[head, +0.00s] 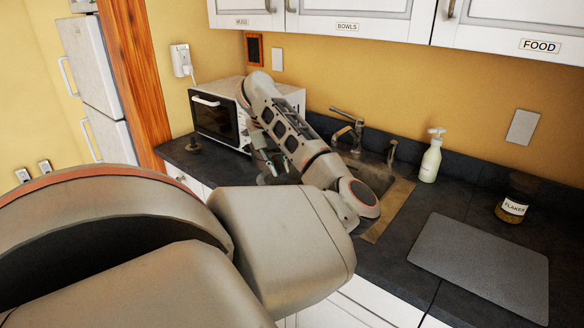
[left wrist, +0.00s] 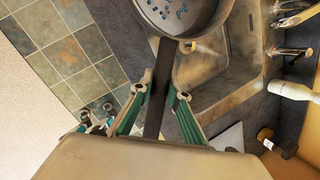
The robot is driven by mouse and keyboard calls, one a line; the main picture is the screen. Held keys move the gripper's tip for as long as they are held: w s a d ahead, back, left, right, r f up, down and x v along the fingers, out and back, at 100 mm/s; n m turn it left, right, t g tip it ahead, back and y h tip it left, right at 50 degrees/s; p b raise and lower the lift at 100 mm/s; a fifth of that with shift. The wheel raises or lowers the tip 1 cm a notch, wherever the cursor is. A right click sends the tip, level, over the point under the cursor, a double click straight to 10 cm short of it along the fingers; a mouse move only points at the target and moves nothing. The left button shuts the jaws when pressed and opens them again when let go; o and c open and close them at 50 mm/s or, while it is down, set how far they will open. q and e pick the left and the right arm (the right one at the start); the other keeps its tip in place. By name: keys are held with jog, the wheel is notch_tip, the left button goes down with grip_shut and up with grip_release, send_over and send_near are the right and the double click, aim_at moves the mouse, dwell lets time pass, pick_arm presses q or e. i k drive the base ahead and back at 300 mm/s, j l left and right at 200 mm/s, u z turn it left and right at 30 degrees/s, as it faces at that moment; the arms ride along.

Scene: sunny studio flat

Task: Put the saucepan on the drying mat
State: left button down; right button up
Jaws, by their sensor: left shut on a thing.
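My left gripper (left wrist: 160,92) is shut on the dark handle of the saucepan (left wrist: 187,32). In the left wrist view the pan is beyond the fingertips, cut off by the top edge, with small blue marks or bits inside. In the head view my left gripper (head: 272,162) is partly behind my forearm, near the microwave, and the pan is mostly hidden. The drying mat (head: 480,265) lies grey, flat and bare on the counter at the right, well away from the gripper. What looks like my right gripper (left wrist: 97,112) shows at the left wrist view's lower left, its tips apart.
The sink (head: 372,178) with its tap (head: 347,125) lies between gripper and mat. A soap bottle (head: 431,158) and a flakes jar (head: 514,197) stand behind, the jar close to the mat. The microwave (head: 222,118) is at the left; cabinets (head: 500,32) hang above.

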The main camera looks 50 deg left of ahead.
aim_at(476, 279)
jog(key=u, duration=1.8)
jog(key=k, duration=0.5)
